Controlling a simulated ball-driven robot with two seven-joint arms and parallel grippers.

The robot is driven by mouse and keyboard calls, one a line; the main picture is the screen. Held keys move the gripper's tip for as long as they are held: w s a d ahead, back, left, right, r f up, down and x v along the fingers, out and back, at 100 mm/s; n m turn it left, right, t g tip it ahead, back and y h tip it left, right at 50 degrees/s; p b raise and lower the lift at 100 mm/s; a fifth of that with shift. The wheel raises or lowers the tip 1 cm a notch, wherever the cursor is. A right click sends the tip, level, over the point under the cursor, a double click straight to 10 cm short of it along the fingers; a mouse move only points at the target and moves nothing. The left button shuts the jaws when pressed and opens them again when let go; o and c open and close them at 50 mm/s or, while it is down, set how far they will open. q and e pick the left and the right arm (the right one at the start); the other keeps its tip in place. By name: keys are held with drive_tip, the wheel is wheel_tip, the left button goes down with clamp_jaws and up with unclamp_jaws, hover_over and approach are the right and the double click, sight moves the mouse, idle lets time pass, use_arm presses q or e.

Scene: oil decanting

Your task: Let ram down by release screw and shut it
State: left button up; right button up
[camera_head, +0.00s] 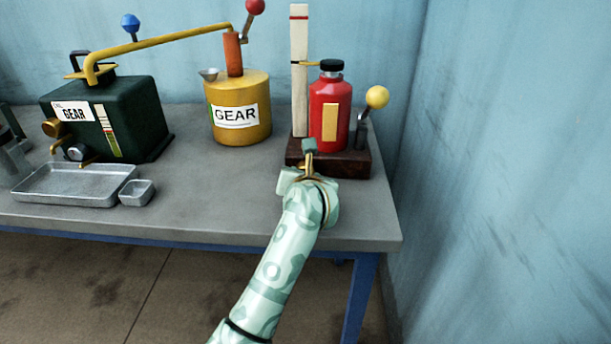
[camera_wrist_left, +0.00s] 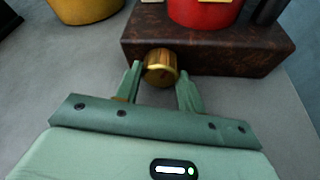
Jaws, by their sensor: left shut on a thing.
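The jack's red body (camera_head: 331,112) stands upright on a dark brown base (camera_head: 350,163) at the right of the bench. The black top (camera_head: 331,65) of its ram sits low, close to the body. The brass release screw (camera_wrist_left: 161,67) is a ribbed knob on the front face of the base, shown in the left wrist view. My left gripper (camera_wrist_left: 160,78) is shut on this knob, a finger on each side. My right gripper is not in view.
A yellow GEAR can (camera_head: 240,108), a dark green GEAR box (camera_head: 135,120) and a metal tray (camera_head: 70,187) stand left. Bare bench lies between.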

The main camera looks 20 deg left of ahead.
use_arm(q)
drive_tip(key=shift+n+h, duration=0.3)
drive_tip(key=shift+n, duration=0.2)
drive_tip(key=shift+a+f+n+t+h+b, duration=0.1)
drive_tip(key=shift+f+n+t+h+b, duration=0.15)
drive_tip(key=shift+n+h, duration=0.6)
drive_tip(key=shift+r+n, duration=0.1)
drive_tip(key=shift+n, duration=0.35)
drive_tip(key=shift+r, duration=0.1)
drive_tip(key=o, duration=1)
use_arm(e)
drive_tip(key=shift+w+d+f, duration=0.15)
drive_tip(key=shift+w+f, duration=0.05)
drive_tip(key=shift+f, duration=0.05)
